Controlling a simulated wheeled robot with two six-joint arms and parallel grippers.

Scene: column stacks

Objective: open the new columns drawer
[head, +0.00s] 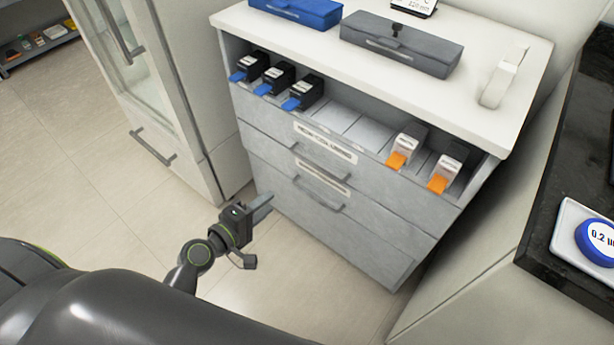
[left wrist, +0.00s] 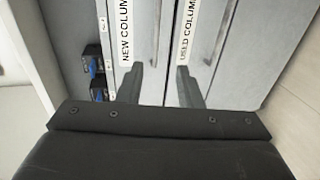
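The new columns drawer (head: 272,133) is the upper grey drawer of the white cabinet, shut, with a label and a bar handle (head: 322,168). In the left wrist view its label reads "NEW COLUM…" (left wrist: 125,30), beside its handle (left wrist: 157,40). The used columns drawer (head: 375,225) sits below it, also shut. My left gripper (head: 258,230) is open and empty, in front of the cabinet's lower left, apart from the handles. In the left wrist view its fingers (left wrist: 159,67) point toward the drawer fronts. My right gripper is not in view.
An open shelf above the drawers holds black boxes with blue tabs (head: 302,93) and white boxes with orange tabs (head: 405,145). Blue (head: 298,12) and grey (head: 400,45) cases lie on top. A glass-door cabinet (head: 135,70) stands left; a dark counter (head: 570,150) is right. Floor in front is clear.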

